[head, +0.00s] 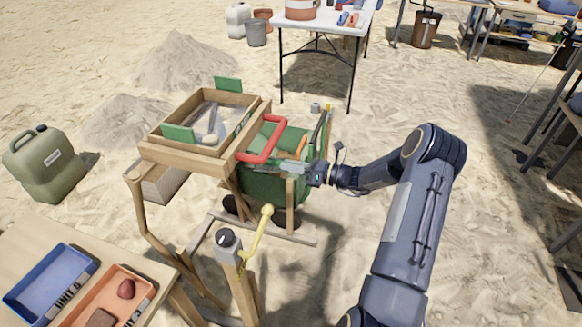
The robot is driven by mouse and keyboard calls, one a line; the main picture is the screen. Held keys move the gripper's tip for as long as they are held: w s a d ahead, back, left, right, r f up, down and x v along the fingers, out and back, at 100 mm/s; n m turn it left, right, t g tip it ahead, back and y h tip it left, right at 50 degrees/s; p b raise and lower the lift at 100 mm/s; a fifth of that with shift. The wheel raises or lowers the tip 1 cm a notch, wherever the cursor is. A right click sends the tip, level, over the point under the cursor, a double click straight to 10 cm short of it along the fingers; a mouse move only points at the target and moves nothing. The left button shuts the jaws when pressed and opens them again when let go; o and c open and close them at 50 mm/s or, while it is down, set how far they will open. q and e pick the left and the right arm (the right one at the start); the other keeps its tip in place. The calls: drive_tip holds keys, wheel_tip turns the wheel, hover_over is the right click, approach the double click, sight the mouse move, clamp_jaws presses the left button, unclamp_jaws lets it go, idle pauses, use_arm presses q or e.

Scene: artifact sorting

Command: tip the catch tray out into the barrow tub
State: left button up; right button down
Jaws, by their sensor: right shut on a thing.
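A wooden tray frame (180,150) with green tabs stands on wooden legs left of centre. Grey pieces lie inside it. A red U-shaped handle (270,140) sticks out from its right side. I cannot tell for sure which part is the catch tray. A pale box (163,184) shows under the frame's left end. The green barrow tub (272,187) is just right of and below the frame, partly hidden by the handle and my gripper. My right gripper (284,166) is shut at the lower end of the red handle, over the tub. My left gripper is out of view.
A post with a yellow lever (262,233) stands in front. A table at the lower left holds a blue tray (50,283) and an orange tray (95,295). A green jerrycan (47,165) stands left on sand. Open sand lies to the right.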

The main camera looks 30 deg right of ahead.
drive_tip(key=shift+w+d+r, duration=0.2)
drive_tip(key=shift+d+r, duration=0.05)
drive_tip(key=shift+r, duration=0.1)
drive_tip(key=c, duration=1.7)
unclamp_jaws()
drive_tip(key=o, duration=0.4)
drive_tip(key=shift+f, duration=0.15)
drive_tip(key=v, duration=0.7)
drive_tip(key=shift+s+d, duration=0.2)
drive_tip(key=shift+s, duration=0.15)
